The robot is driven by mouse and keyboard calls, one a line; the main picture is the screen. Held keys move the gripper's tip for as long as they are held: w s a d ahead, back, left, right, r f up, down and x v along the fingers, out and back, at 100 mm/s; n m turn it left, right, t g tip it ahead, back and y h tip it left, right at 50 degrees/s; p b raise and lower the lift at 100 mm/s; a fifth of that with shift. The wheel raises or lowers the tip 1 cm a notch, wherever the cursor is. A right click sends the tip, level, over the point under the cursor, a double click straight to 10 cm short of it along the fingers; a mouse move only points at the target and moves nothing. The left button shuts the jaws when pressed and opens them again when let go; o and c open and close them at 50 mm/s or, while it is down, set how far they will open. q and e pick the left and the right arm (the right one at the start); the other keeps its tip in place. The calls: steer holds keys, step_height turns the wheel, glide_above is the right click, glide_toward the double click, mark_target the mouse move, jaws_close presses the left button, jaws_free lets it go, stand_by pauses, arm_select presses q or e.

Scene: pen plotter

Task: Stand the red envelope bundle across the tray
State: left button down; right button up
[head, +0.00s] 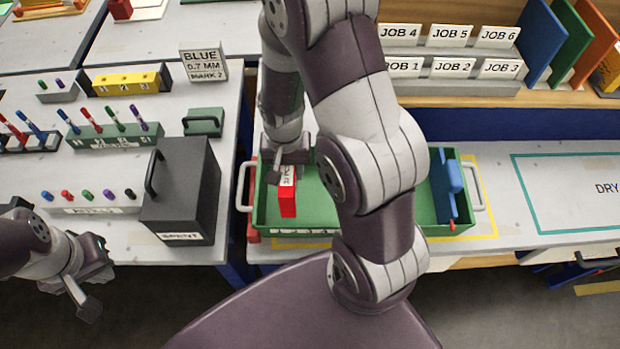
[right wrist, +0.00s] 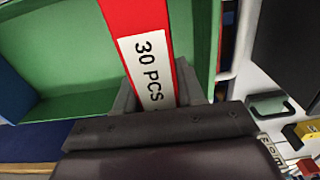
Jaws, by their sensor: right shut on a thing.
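The green tray (head: 320,212) with pale end handles lies on the right-hand worktop, partly hidden behind my right arm. The red envelope bundle (head: 288,204) is in or just above the tray's left part, its long side running front to back. My right gripper (head: 288,165) is shut on it from above. In the right wrist view the red bundle (right wrist: 182,75), with a white "30 PCS" label, sits between the fingers, with the green tray (right wrist: 60,55) behind. I cannot tell whether it touches the tray floor. My left gripper (head: 88,284) is empty, its fingers apart, low at the left.
A blue piece (head: 446,187) stands in the tray's right end. A dark grey box (head: 182,190) and pen racks (head: 115,133) are on the left table. Job-card shelves (head: 455,68) stand behind the tray. A bare "DRY" area (head: 570,190) lies to the right.

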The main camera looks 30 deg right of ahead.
steer(key=f, duration=0.7)
steer(key=shift+w+d, duration=0.15)
steer(key=shift+w, duration=0.15)
steer(key=shift+f, duration=0.3)
steer(key=shift+s, duration=0.15)
steer(key=shift+f+b, duration=0.15)
steer(key=shift+b, duration=0.2)
steer(key=o, duration=1.2)
steer(key=shift+c, duration=0.2)
